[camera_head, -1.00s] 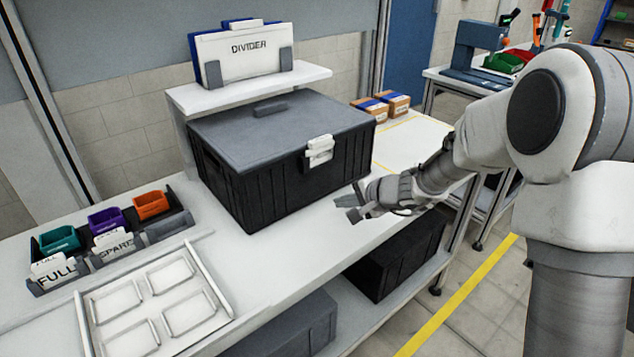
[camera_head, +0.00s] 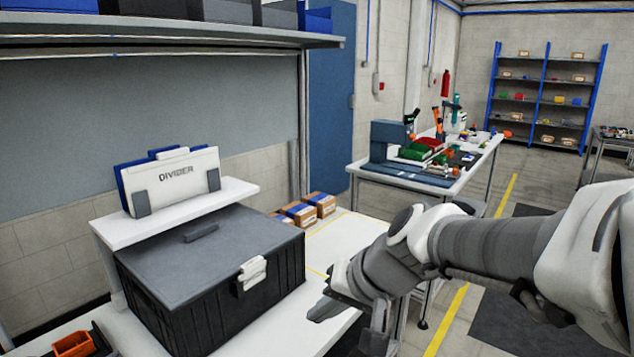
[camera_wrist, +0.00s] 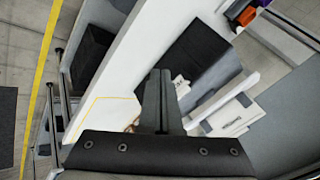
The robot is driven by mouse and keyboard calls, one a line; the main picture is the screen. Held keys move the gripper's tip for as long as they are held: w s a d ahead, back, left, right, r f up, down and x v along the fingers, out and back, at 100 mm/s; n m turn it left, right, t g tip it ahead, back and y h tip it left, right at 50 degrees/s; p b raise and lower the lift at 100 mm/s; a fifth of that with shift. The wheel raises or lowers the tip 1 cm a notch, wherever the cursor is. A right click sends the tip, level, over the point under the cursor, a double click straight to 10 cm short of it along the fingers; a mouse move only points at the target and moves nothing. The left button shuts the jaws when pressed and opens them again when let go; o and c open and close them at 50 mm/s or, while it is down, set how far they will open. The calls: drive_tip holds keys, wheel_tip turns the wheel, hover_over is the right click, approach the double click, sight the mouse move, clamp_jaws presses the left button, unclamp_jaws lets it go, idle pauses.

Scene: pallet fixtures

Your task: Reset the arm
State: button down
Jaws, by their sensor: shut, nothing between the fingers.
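My gripper (camera_head: 326,308) is over the front part of the white bench, to the right of the black crate. In the wrist view its fingers (camera_wrist: 158,98) are together with nothing between them. My arm reaches in from the right side of the head view, bent at the wrist. The gripper is apart from the crate, and part of it is hidden behind my wrist in the head view.
A black lidded crate (camera_head: 225,300) with a white latch (camera_head: 252,272) stands on the bench (camera_head: 345,238). A divider (camera_head: 180,180) stands on the shelf behind. Small cartons (camera_head: 300,214) sit at the back. An orange bin (camera_head: 75,344) is at lower left.

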drive_tip(key=s+d+r+n+h+p, duration=0.1)
drive_tip(key=s+d+r+h+p, duration=0.3)
drive_tip(key=s+d, duration=0.9)
wheel_tip(320, 180, up, 2)
drive_tip(key=shift+s+d+t+h, duration=0.2)
drive_tip(key=shift+t+h, duration=0.2)
drive_tip(key=shift+h, duration=0.5)
